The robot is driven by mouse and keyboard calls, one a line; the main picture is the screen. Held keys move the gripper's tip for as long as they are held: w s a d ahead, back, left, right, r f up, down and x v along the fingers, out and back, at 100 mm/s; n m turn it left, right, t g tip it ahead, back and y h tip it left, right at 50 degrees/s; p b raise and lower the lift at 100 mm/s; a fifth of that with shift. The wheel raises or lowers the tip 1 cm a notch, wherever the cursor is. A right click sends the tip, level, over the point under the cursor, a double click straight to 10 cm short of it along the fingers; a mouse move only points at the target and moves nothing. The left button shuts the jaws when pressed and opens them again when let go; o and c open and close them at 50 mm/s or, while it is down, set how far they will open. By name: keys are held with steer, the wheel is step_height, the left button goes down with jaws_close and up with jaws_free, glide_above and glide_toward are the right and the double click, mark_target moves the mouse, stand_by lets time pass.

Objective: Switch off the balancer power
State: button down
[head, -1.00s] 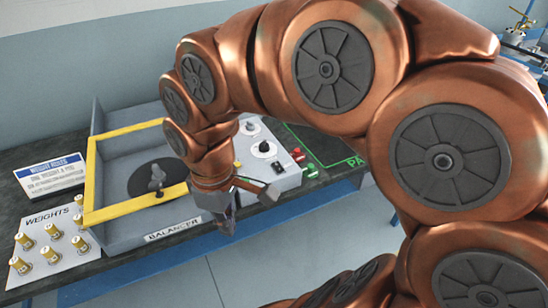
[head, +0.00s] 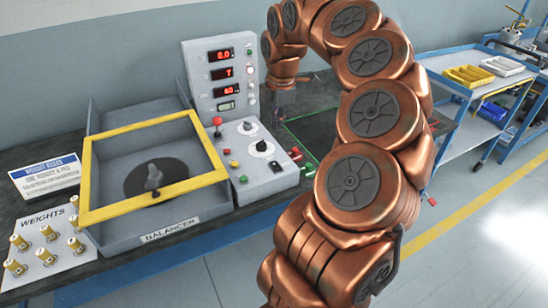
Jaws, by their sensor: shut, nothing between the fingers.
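The balancer (head: 172,230) is a grey machine on the dark bench, with a yellow-framed guard (head: 120,132) over a dark disc (head: 155,178). Its upright display panel (head: 205,62) has lit red readouts and small buttons down its right edge. The sloped control panel (head: 265,178) carries two dials, a red-topped lever (head: 217,122) and coloured buttons. I cannot tell which control is the power switch. My gripper (head: 274,103) is shut, small in view and partly hard to make out, just right of the display panel and behind the sloped panel. I cannot tell whether it touches anything.
A white weights board (head: 50,262) with several brass weights and a rules sign (head: 45,175) stand at the left. Red and green pieces (head: 296,155) lie right of the control panel, by a green-outlined mat (head: 318,125). A blue cart (head: 455,82) with trays stands at the right.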

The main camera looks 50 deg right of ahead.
mark_target(276, 167)
steer(key=shift+f, duration=0.1)
steer(key=f+p, duration=0.1)
steer(key=f, duration=0.3)
steer(key=w+f+p, duration=0.1)
steer(key=f, duration=0.4)
steer(key=f+p, duration=0.1)
steer(key=f, duration=0.3)
steer(key=shift+w+d+f, duration=0.15)
steer(key=shift+w+f, duration=0.15)
steer(key=shift+f, duration=0.05)
steer(key=shift+w+d+f+g+p, duration=0.1)
steer(key=shift+f+g+p, duration=0.15)
steer(key=shift+g+p, duration=0.1)
steer(key=shift+s, duration=0.2)
steer(key=shift+s+a+r+b, duration=0.15)
steer(key=shift+s+a+b, duration=0.15)
steer(key=shift+s+b, duration=0.35)
steer(key=shift+w+r, duration=0.1)
